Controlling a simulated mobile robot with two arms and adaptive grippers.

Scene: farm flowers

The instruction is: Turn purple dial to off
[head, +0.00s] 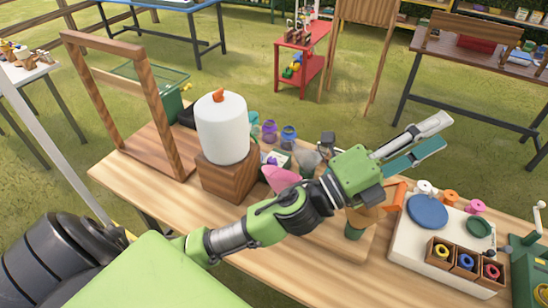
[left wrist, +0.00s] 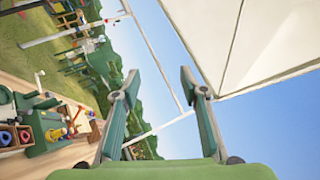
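Two small purple round objects, the left one (head: 269,131) and the right one (head: 288,135), stand at the back of the wooden workbench (head: 130,185) in the head view. I cannot tell whether either is the purple dial, and no dial setting is readable. My left gripper (head: 436,140) is raised above the bench's right part, pointing right and away from the purple objects. In the left wrist view its two fingers (left wrist: 159,72) are spread with nothing between them. My right gripper is in neither view.
A white cylinder (head: 221,130) on a wooden block and a wooden frame (head: 172,135) stand on the bench's left. A white board (head: 412,248) with a blue disc (head: 428,211) and compartments of colored rings lies at right, near a green cranked machine (head: 524,268).

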